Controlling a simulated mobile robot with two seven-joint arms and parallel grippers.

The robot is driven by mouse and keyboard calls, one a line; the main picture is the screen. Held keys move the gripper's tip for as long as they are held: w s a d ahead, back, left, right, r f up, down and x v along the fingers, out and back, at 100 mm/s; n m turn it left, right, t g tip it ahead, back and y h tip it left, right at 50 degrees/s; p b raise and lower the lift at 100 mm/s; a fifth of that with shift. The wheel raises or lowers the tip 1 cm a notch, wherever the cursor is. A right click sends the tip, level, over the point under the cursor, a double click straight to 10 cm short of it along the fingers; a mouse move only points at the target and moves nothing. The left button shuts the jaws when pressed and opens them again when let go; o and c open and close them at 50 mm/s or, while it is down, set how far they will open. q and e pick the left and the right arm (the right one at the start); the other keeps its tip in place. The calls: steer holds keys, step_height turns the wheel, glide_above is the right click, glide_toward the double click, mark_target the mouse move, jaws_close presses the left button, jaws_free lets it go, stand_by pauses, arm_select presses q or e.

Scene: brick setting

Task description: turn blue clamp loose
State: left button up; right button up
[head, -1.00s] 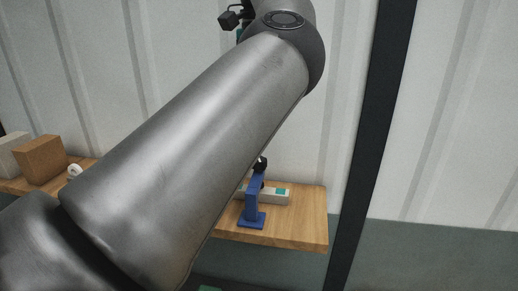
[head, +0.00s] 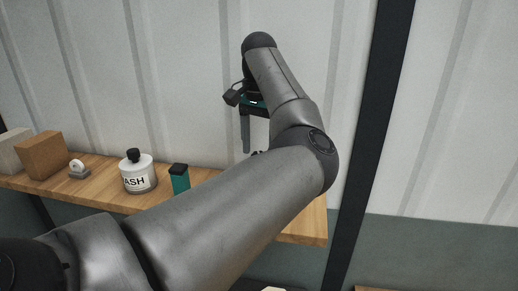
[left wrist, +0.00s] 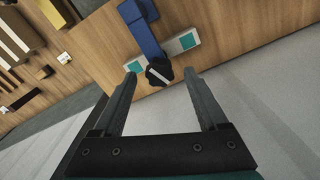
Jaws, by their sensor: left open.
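In the left wrist view the blue clamp (left wrist: 147,38) stands on the wooden shelf, across a pale bar (left wrist: 181,43) with teal patches. Its black knob (left wrist: 159,75) points toward my left gripper (left wrist: 162,73) and appears between the two spread fingertips. I cannot tell how far the knob reaches between them. My left gripper is open and holds nothing. In the head view my left gripper (head: 252,140) hangs above the right end of the shelf, and my own arm hides the clamp there. My right gripper is in neither view.
The wooden shelf (head: 100,190) runs along a white ribbed wall. On it stand a brown block (head: 43,157), a white bottle with a black cap (head: 138,172) and a teal container (head: 179,178). A dark post (head: 372,130) rises right of the shelf.

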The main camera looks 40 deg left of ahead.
arm_select(q)
steer(key=shift+f, duration=0.4)
jaws_close()
stand_by(0.4)
